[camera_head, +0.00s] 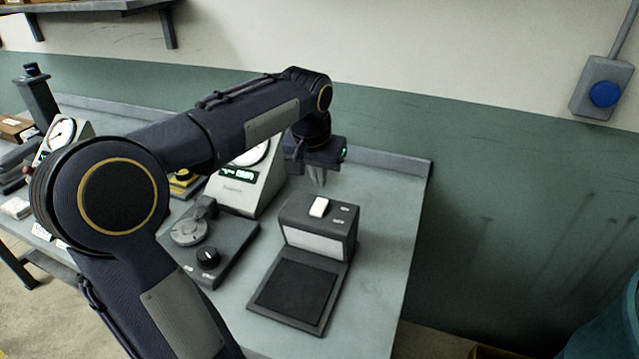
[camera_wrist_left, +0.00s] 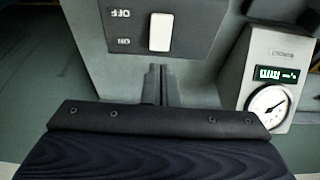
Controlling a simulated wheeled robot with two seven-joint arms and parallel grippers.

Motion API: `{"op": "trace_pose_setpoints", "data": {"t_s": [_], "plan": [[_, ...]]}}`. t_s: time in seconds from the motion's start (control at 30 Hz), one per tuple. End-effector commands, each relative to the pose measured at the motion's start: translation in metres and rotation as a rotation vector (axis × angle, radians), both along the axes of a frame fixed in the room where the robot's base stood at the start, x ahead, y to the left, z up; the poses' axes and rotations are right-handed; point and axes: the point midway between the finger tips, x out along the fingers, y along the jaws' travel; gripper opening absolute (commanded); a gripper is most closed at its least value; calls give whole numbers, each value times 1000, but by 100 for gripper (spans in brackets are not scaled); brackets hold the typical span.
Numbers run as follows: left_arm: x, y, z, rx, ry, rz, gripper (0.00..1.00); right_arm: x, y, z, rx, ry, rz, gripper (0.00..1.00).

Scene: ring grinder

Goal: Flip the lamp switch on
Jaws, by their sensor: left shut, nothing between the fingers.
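The lamp (camera_head: 318,224) is a dark grey box with a pale front panel and a black pad before it, standing at the right part of the bench. Its white rocker switch (camera_head: 320,207) is on the top face, beside small printed labels. In the left wrist view the switch (camera_wrist_left: 161,32) sits next to the words OFF and ON. My left gripper (camera_head: 318,182) is shut and empty, pointing down just behind the lamp box. Its fingertips show in the left wrist view (camera_wrist_left: 159,70), close to the switch but apart from it. My right gripper is not in view.
A gauge with a green display (camera_head: 243,178) stands left of the lamp. A grey unit with a black knob (camera_head: 208,256) is in front of it. The bench (camera_head: 388,230) is bare to the lamp's right. A blue-button box (camera_head: 604,92) hangs on the wall.

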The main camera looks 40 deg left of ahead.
Motion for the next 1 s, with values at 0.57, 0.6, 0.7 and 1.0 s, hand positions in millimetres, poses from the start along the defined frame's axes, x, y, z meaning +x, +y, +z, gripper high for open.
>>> {"op": "trace_pose_setpoints", "data": {"t_s": [0.57,0.6,0.7,1.0], "plan": [[-12,-4,2,0,1,-1,0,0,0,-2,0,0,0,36],[-12,-4,4,0,0,-1,0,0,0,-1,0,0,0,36],[-11,-3,12,0,0,-1,0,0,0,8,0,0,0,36],[-18,-4,62,2,-7,-4,0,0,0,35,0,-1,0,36]]}}
